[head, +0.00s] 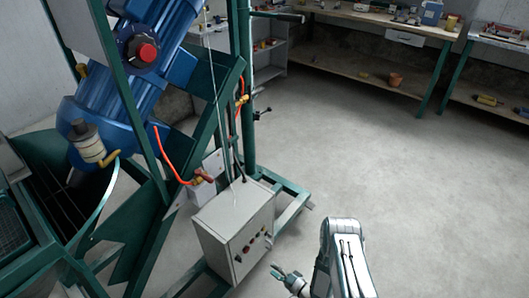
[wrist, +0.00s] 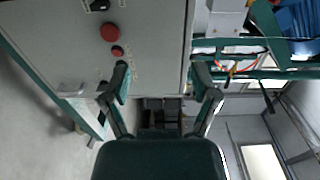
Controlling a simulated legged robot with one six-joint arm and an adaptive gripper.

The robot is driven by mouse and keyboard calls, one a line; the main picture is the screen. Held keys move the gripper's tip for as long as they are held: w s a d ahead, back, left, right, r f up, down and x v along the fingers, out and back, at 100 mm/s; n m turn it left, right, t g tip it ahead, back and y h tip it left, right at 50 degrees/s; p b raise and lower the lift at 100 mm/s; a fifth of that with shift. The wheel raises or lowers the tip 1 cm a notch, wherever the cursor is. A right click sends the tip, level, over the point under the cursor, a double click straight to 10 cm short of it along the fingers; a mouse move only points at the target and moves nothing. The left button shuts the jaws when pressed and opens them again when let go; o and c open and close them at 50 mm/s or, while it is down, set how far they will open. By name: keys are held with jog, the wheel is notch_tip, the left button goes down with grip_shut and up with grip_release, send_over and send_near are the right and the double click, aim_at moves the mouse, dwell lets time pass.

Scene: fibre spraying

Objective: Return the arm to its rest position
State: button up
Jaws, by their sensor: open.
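My arm (head: 343,258) rises at the bottom of the head view, right of centre, with its white link upright. My gripper (head: 279,273) points left, close to the lower right side of the grey control box (head: 236,225). In the wrist view my gripper (wrist: 161,80) shows two dark fingers spread apart with nothing between them. The button face of the control box (wrist: 60,35) fills the upper left there, with a red button (wrist: 109,32) near the left finger. I cannot tell whether a finger touches the box.
A green frame (head: 240,90) carries a blue machine (head: 160,60) with orange hoses on the left. Its green foot (head: 290,205) reaches out behind the box. Workbenches (head: 380,25) with tools line the back wall. The concrete floor (head: 430,190) on the right is clear.

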jog(key=w+d+r+n+h, duration=0.2)
jog(key=w+r+h, duration=0.1)
jog(key=w+r, duration=0.5)
jog(key=w+d+r+n+h, duration=0.2)
jog(key=w+r+h, duration=0.1)
jog(key=w+r, duration=0.5)
jog(key=d+r+n+h, duration=0.1)
jog(key=d+r+h, duration=0.2)
jog(key=r, duration=0.7)
jog(key=d+r+n+h, duration=0.1)
jog(key=d+r+h, duration=0.2)
jog(key=r, duration=0.7)
jog(key=s+d+r+g+h, duration=0.2)
jog(key=s+d+r+h, duration=0.1)
jog(key=s+r, duration=1.05)
jog(key=s+a+r+g, duration=0.1)
jog(key=s+r, duration=0.2)
jog(key=s, duration=0.8)
jog(key=s+a+r+n+g+y, duration=0.1)
jog(key=s+r+g, duration=0.1)
jog(key=s, duration=0.9)
jog(key=shift+s+r+n, duration=0.2)
jog(key=shift+r+n, duration=0.1)
jog(key=shift+r, duration=0.3)
